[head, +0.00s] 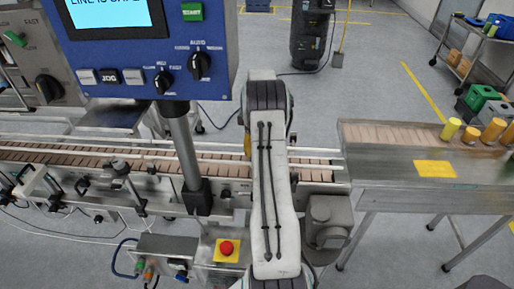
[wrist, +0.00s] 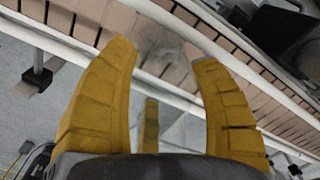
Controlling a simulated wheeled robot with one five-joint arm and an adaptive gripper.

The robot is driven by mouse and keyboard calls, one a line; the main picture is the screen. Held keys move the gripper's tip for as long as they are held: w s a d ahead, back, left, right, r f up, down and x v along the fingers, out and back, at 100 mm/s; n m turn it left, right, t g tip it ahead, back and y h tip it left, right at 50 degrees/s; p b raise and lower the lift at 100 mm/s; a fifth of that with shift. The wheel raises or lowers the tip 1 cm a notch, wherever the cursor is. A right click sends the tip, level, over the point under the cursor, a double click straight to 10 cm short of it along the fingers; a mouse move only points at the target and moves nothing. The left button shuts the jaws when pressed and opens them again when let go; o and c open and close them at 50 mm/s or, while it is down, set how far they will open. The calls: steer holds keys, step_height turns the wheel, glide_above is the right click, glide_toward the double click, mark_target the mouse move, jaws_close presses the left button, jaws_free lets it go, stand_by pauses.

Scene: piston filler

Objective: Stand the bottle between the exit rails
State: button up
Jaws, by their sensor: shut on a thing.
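In the wrist view my gripper (wrist: 162,55) has its two yellow fingers closed around a clear, see-through bottle (wrist: 168,48), whose outline is faint. The bottle is over the tan-slatted conveyor (wrist: 103,14); whether it touches the slats I cannot tell. Pale rails (wrist: 60,42) run diagonally along both sides of the slats. In the head view the rails (head: 315,151) run along the conveyor's exit end, right of my arm. My arm hides the bottle and nearly all of my gripper there; only a bit of yellow shows at its left edge.
A control panel (head: 150,55) on a post (head: 183,150) stands left of my arm. A steel table (head: 385,165) at right bears a yellow pad (head: 435,169) and several yellow-orange containers (head: 471,135). A red stop button (head: 227,247) and a grey motor housing (head: 326,222) are in front.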

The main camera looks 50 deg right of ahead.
steer(key=shift+f, duration=0.25)
steer(key=o, duration=1.2)
steer(key=shift+r, duration=0.15)
step_height(320, 180, up, 12)
steer(key=shift+r+b, duration=0.15)
steer(key=shift+b, duration=0.2)
steer(key=shift+s, duration=0.1)
